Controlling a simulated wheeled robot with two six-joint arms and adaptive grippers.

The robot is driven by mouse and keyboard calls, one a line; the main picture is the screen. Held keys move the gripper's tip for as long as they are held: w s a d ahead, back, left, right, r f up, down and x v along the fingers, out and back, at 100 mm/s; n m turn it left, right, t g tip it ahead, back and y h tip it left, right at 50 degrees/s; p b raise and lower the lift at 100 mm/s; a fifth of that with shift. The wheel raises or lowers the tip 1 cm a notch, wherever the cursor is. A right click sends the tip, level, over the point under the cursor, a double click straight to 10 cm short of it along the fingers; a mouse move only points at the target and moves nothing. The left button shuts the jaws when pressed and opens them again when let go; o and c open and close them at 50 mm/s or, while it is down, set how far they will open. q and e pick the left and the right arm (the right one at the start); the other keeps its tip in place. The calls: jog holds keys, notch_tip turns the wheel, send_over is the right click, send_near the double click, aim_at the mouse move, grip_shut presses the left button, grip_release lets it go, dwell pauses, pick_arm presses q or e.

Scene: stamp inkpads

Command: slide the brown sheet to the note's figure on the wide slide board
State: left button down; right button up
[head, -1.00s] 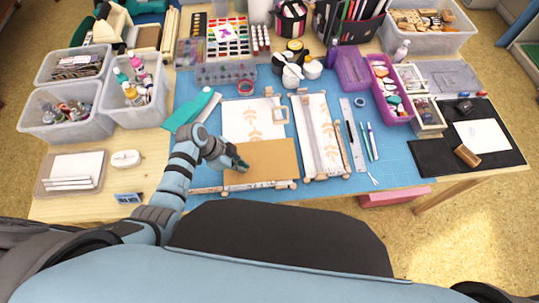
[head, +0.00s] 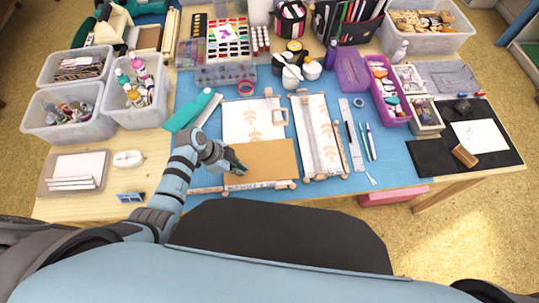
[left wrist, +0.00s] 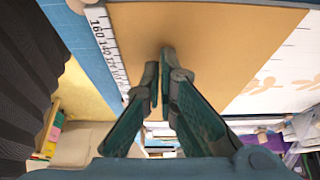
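The brown sheet (head: 270,158) lies across the lower part of the wide slide board (head: 240,117), whose white upper part shows a tan leaf print. A ruler scale (head: 262,185) runs along the board's near edge. It also shows in the left wrist view (left wrist: 103,35) beside the brown sheet (left wrist: 215,40). My left gripper (head: 243,170) is over the sheet's left part, fingers pointing down at it. In the left wrist view its fingertips (left wrist: 160,70) are close together with nothing seen between them; contact with the sheet is unclear. A small blue card (head: 130,198), perhaps the note, is unreadable. My right gripper is not in view.
A narrower slide board (head: 320,130) stands just to the right. Pens, a metal ruler (head: 352,135) and a purple tray (head: 388,90) are further right. Clear bins (head: 62,110) stand at the left.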

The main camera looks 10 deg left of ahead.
pick_arm(q)
jog(key=shift+s, duration=0.1)
jog(key=shift+s+a+p, duration=0.1)
jog(key=shift+s+p, duration=0.05)
jog(key=shift+p, duration=0.15)
jog(key=shift+s, duration=0.15)
dwell(0.4)
jog(key=shift+s+a+p, duration=0.1)
jog(key=shift+s+p, duration=0.1)
jog(key=shift+p, duration=0.2)
jog(key=shift+s, duration=0.2)
